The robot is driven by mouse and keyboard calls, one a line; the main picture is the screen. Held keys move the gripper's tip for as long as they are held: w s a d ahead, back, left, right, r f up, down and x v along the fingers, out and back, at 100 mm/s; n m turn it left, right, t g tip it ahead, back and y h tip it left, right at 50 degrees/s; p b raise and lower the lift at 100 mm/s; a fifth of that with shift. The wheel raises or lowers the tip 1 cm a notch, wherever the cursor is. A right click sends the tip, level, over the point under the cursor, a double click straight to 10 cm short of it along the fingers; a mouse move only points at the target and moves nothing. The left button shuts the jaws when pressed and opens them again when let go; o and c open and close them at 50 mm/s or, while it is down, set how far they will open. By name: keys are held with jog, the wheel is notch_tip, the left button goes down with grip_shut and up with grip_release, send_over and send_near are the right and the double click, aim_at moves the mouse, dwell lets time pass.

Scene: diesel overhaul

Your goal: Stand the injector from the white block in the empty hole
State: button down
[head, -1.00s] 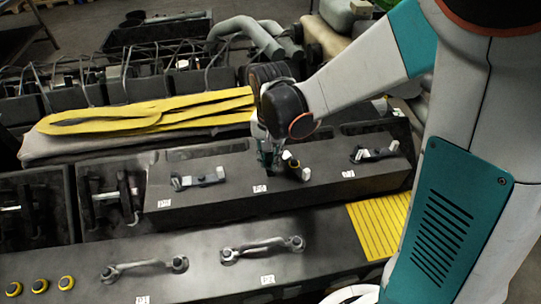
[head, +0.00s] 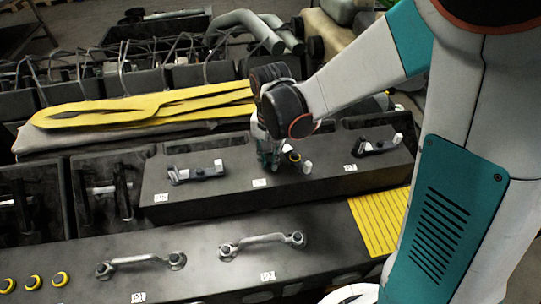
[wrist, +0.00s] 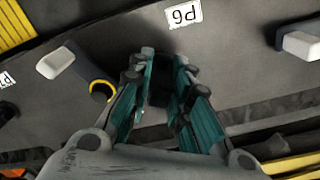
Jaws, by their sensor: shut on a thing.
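My gripper (head: 268,163) is low over the middle of the raised dark deck, behind the middle white label. In the wrist view my gripper (wrist: 163,62) has its teal fingers around a dark, narrow thing, the injector (wrist: 160,92), mostly hidden by the fingers. The white block (head: 307,167) stands just right of my gripper; it also shows at the left of the wrist view (wrist: 56,62). Next to it is a dark round part with a yellow ring (head: 295,157), also in the wrist view (wrist: 102,90). The hole under my fingers cannot be made out.
Dark brackets with pale ends sit left (head: 195,172) and right (head: 377,146) on the deck. Two grey handles (head: 262,242) and yellow-ringed knobs (head: 33,282) are on the lower front ledge. Yellow flat pieces (head: 150,108) lie behind. A yellow ribbed pad (head: 378,222) is at front right.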

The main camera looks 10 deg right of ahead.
jog(key=shift+f, duration=0.25)
jog(key=c, duration=1.4)
grip_release()
jog(key=shift+r, duration=0.1)
notch_tip(320, 180, up, 12)
jog(key=shift+s+f, duration=0.1)
jog(key=s+d+f+n+t+b, duration=0.6)
jog(key=s+d+f+b, duration=0.4)
jog(key=s+b, duration=0.3)
jog(key=shift+d+f+t+b, duration=0.2)
jog(key=shift+t+b, duration=0.4)
jog(key=shift+b, duration=0.45)
